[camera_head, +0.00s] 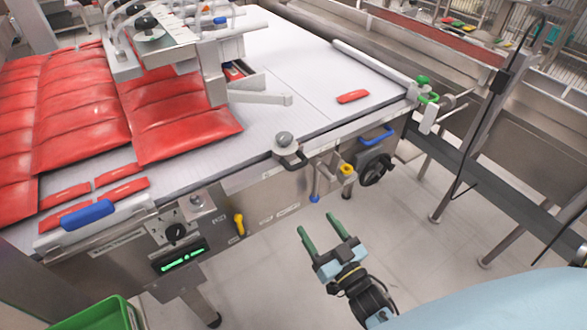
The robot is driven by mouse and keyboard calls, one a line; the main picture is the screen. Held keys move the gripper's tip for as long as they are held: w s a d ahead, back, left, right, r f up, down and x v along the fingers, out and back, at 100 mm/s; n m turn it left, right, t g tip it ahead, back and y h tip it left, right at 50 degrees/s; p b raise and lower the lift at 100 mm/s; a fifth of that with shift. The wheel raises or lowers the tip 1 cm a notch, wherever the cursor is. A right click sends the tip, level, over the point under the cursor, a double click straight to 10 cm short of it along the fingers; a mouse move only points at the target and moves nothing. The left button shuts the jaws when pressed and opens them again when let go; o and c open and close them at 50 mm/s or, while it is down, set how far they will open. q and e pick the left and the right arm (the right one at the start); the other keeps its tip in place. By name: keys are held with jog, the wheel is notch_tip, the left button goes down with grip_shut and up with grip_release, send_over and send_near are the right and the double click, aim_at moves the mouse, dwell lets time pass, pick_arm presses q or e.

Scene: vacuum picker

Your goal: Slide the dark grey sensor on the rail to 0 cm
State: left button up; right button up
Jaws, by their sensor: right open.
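A dark grey sensor (291,159) with a rounded grey knob on top appears to be mounted on the rail (245,178) along the near edge of the conveyor table, around the middle of the view. Any centimetre marks on the rail are too small to read, so its position in cm cannot be told. My right gripper (317,223) has green fingers, which are apart and empty. It hangs over the floor, in front of the table and below the sensor, clear of it. My left gripper is not in view.
Red packs (185,125) lie on the white belt (300,50), with a suction picker (215,60) over them. A black handwheel (375,169), a yellow knob (346,169) and a blue handle (377,136) stick out from the table front. A green crate (100,315) stands at bottom left.

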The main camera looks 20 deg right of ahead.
aim_at(294, 159)
notch_tip(294, 159, up, 8)
jog(key=n+t+y, duration=0.1)
jog(key=t, duration=0.2)
jog(key=x, duration=1.2)
jog(key=shift+w+d+f, duration=0.1)
jog(key=shift+w+f, duration=0.05)
jog(key=shift+w, duration=0.3)
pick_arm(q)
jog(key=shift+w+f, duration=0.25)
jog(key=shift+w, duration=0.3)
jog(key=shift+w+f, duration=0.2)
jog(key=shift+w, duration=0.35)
